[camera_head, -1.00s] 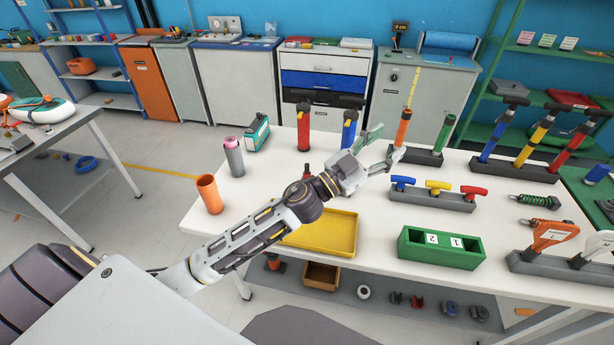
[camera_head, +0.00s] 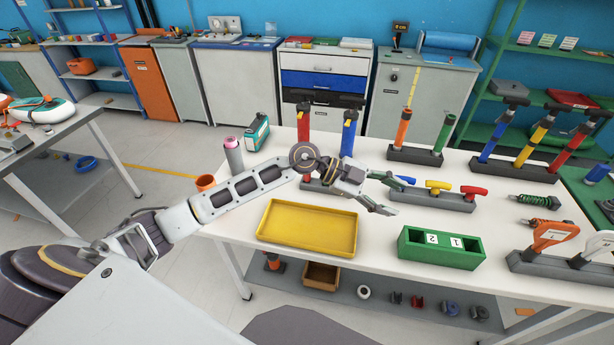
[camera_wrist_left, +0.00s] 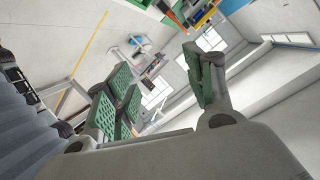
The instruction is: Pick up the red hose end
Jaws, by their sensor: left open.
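The red hose end (camera_head: 474,191) sits at the right end of a low grey holder (camera_head: 440,203) on the white table in the head view. A yellow hose end (camera_head: 438,186) is in its middle and a blue one (camera_head: 406,181) at its left, beside my gripper. My left gripper (camera_head: 393,194) is open and empty, close to the holder's left end and left of the red hose end. The left wrist view shows the open fingers with green pads (camera_wrist_left: 160,78) and nothing between them. The red hose end cannot be made out there. My right gripper is out of view.
A yellow tray (camera_head: 308,249) lies in front of my left arm. A green box (camera_head: 440,261) marked with numbers stands in front of the holder. Upright red and blue pumps (camera_head: 347,136) stand behind my wrist. Springs and grey-based handles (camera_head: 552,234) are at right.

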